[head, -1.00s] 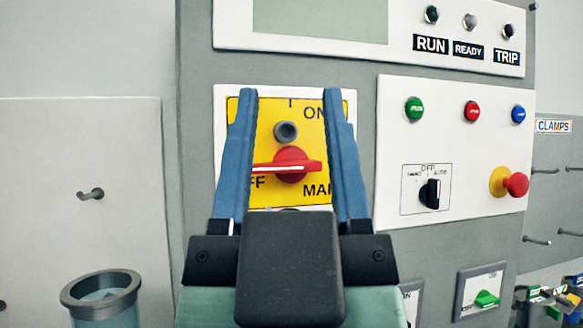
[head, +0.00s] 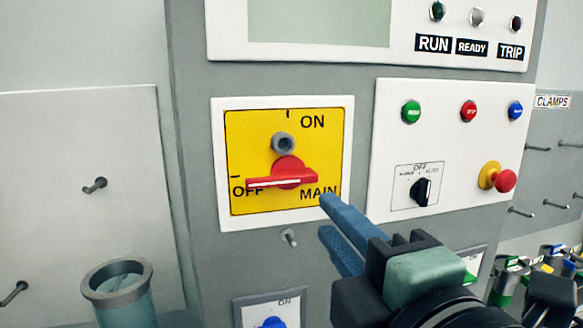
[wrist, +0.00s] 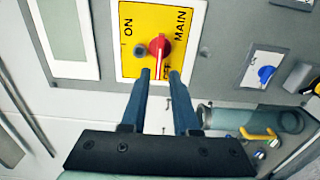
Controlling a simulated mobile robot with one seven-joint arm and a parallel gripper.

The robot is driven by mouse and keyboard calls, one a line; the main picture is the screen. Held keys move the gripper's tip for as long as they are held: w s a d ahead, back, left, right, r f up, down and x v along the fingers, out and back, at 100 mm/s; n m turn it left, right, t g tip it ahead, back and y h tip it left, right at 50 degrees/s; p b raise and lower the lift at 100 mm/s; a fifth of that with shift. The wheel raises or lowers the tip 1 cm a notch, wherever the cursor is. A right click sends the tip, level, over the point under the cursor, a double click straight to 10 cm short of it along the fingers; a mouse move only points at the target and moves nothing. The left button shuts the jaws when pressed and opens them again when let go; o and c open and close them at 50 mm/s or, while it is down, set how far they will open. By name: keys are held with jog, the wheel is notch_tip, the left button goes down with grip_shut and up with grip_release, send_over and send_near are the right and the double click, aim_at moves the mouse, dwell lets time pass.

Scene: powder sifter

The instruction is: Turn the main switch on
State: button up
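The main switch is a red handle (head: 290,178) on a yellow plate (head: 250,130) in a white frame. Its white line points left at OFF, and ON is printed at the upper right. In the wrist view the plate is turned, and the red handle (wrist: 159,47) points down. My gripper (head: 327,216) is open and empty, its blue fingers to the lower right of the handle in the head view. In the wrist view the gripper (wrist: 160,74) has the handle's end showing between its fingertips. I see no contact; the depth gap is hard to judge.
A grey round boss (head: 283,144) sits just above the handle. A peg (head: 289,238) and a smaller blue switch (head: 272,322) are below the plate. To the right is a panel with buttons, a black selector (head: 422,191) and a red stop button (head: 504,181).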

aim_at(295, 181)
jog(key=p+x, duration=0.5)
jog(key=x, duration=0.6)
jog(key=shift+w+a+r, duration=0.1)
jog(key=shift+w+a, duration=0.1)
jog(key=shift+w, duration=0.1)
jog(key=shift+w+a, duration=0.1)
jog(key=shift+w, duration=0.4)
grip_shut()
